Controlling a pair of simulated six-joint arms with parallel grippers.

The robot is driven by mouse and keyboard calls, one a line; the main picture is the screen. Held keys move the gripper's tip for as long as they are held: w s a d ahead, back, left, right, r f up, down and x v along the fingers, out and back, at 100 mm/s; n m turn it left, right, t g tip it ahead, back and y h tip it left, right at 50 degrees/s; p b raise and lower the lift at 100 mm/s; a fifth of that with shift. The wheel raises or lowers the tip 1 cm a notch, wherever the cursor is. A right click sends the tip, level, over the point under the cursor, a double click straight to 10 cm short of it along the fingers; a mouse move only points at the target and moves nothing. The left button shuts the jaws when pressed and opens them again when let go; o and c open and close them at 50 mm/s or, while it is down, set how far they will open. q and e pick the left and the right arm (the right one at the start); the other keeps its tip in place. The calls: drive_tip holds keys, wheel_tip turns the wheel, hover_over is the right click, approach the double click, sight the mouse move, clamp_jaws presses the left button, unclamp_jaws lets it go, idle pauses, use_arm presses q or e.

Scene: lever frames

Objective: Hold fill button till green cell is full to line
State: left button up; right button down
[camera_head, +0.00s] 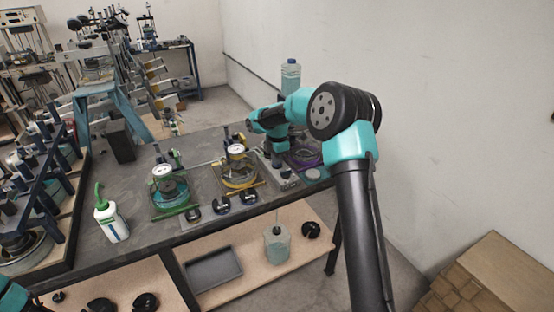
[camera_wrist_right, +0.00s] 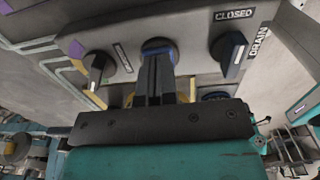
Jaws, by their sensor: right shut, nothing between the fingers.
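The green-framed cell (camera_head: 171,194) stands on the bench at left centre in the head view. It holds some teal liquid; its fill line is too small to make out. My right gripper (camera_wrist_right: 157,60) is shut and empty. In the right wrist view its fingertips are at a round, blue-edged button or knob (camera_wrist_right: 159,45) on a grey control panel (camera_wrist_right: 190,30); I cannot tell whether it is pressed. In the head view my right arm reaches over the bench by the purple cell (camera_head: 308,157), hiding part of it. My left gripper is out of view.
A yellow cell (camera_head: 239,172) stands between the green and purple ones. Dark knobs (camera_head: 221,204) line the bench's front edge. A white bottle with a green spout (camera_head: 111,221) stands at left. Beside the panel button are a dark knob (camera_wrist_right: 98,68) and a drain knob (camera_wrist_right: 229,52) marked CLOSED.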

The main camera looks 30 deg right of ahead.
drive_tip(key=shift+s+f, duration=0.25)
drive_tip(key=shift+f, duration=0.55)
wheel_tip(320, 180, up, 16)
drive_tip(key=shift+w+f, duration=0.25)
